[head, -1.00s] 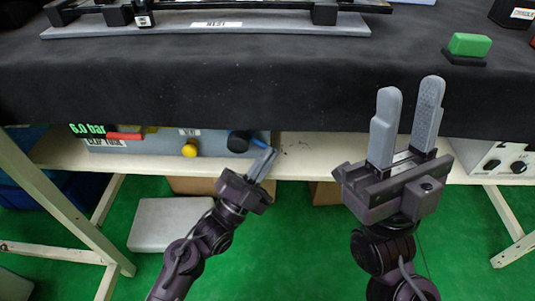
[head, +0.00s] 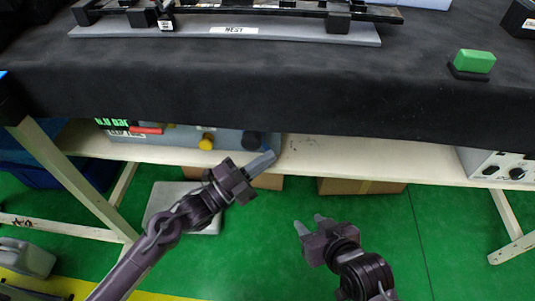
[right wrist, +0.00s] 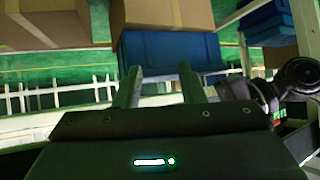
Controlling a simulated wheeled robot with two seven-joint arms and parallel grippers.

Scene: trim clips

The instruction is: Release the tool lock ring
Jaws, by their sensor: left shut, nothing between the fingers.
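A grey-blue box with a "6.0 bar" style green display (head: 112,122) stands on the shelf under the table. On its front are a red lever (head: 146,130), a yellow knob (head: 206,141) and a dark round knob (head: 252,140). I cannot tell which part is the tool lock ring. My left gripper (head: 262,163) is shut and empty, its fingertips just below the dark knob; contact is unclear. My right gripper (head: 310,222) is open and empty, low in front of the shelf. Its spread fingers also show in the right wrist view (right wrist: 160,88).
The black-covered table (head: 300,95) overhangs the shelf (head: 340,152). A rail fixture on a grey plate (head: 230,30) and a green block (head: 475,61) stand on top. A white control box (head: 495,165) is on the shelf's right. Cardboard boxes (head: 360,186) sit below.

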